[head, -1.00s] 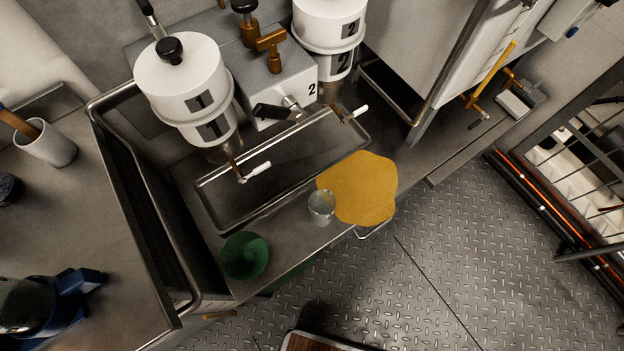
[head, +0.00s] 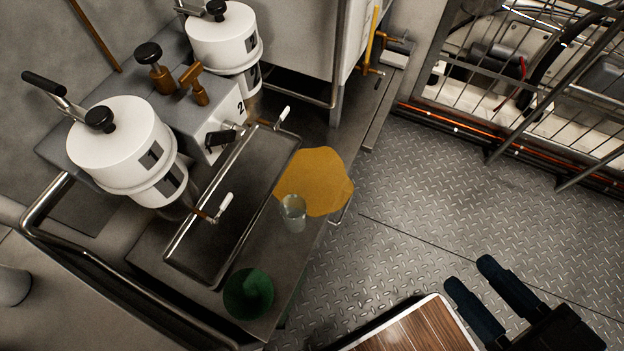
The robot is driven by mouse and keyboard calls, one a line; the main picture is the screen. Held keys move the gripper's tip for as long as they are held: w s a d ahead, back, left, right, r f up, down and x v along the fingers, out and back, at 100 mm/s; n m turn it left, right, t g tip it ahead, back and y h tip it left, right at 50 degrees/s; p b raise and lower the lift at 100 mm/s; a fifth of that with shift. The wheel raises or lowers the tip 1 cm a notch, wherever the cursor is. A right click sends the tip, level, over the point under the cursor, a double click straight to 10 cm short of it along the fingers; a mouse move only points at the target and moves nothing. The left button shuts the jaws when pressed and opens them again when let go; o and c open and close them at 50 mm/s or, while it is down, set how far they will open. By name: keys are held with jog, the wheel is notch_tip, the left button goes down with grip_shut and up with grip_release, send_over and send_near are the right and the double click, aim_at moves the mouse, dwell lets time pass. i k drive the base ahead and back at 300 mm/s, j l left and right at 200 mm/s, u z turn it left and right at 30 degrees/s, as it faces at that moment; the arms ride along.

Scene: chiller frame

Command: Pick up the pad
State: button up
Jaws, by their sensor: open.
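A flat yellow-orange pad (head: 316,181) with an irregular outline lies on the metal counter, right of the drip tray. Its right side reaches the counter's edge. A clear glass (head: 292,212) stands at its lower left and covers a little of it in the picture. My gripper (head: 470,279) is at the lower right, over the floor, with its two dark fingers apart and nothing between them. It is well away from the pad.
A green bowl (head: 248,293) sits at the counter's near end. The drip tray (head: 172,262) lies below two white dispensers (head: 112,136). A wood-topped surface (head: 425,330) is at the bottom. The patterned metal floor (head: 400,240) is open on the right.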

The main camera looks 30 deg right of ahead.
aim_at(387, 57)
jog(key=i+l+u, duration=0.1)
jog(key=l, duration=0.55)
jog(key=i+l+u, duration=0.15)
jog(key=l, duration=0.5)
jog(key=i+l+u, duration=0.1)
jog(key=l, duration=0.6)
jog(key=i+l+u, duration=0.15)
jog(key=l, duration=0.55)
jog(key=i+l+u, duration=0.1)
jog(key=i+l, duration=0.35)
